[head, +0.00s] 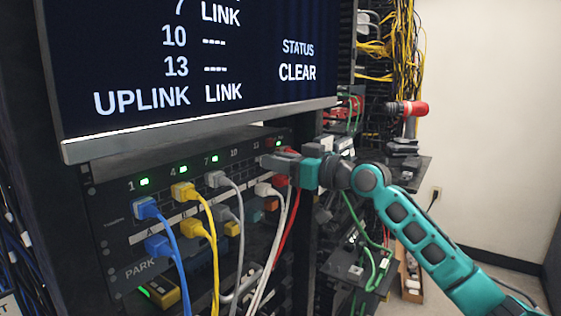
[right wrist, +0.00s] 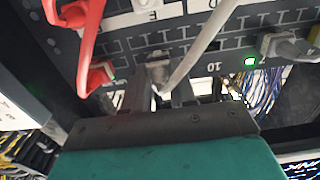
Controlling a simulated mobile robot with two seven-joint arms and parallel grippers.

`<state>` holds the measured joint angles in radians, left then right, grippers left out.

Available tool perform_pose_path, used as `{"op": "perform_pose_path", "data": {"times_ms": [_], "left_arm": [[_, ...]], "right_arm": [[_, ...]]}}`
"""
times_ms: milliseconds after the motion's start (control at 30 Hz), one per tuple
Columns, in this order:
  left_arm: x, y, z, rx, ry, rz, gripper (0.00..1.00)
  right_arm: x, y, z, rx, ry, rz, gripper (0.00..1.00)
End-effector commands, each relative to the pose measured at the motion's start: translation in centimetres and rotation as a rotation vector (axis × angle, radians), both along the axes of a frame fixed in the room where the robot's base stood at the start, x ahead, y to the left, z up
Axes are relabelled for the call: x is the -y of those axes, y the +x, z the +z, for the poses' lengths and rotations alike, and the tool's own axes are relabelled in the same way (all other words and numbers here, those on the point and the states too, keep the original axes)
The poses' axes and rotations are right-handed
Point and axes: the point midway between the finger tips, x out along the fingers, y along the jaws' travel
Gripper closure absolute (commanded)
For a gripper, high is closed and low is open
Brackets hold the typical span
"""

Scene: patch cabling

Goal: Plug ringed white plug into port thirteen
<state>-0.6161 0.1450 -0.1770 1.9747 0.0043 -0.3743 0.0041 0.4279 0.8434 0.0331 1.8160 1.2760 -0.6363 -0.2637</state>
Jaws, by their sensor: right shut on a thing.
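My right gripper (head: 272,161) reaches in from the right to the top port row of the dark patch panel (head: 110,208). In the right wrist view its two fingers (right wrist: 158,98) are closed around a greyish-white plug (right wrist: 157,66) with a white cable (right wrist: 200,42). The plug's front is at the panel face, between the red plug and the label 10. I cannot tell how deep it sits, and no ring can be made out. The screen (head: 190,60) shows dashes beside 13. My left gripper is not in view.
Blue (head: 146,208), yellow (head: 183,192) and grey (head: 215,179) plugs sit in the top row with green lights above. A red plug (right wrist: 100,75) is close beside the gripper. Several cables hang below. A cluttered rack (head: 375,230) stands right of the panel.

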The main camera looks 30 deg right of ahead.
Motion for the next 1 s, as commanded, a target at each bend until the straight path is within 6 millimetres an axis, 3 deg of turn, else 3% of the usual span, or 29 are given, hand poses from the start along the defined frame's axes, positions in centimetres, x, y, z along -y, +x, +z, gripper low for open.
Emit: {"op": "perform_pose_path", "data": {"times_ms": [1000], "left_arm": [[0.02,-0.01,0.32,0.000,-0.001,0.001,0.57]], "right_arm": [[-0.23,0.67,0.05,0.001,0.000,-0.001,1.00]]}}
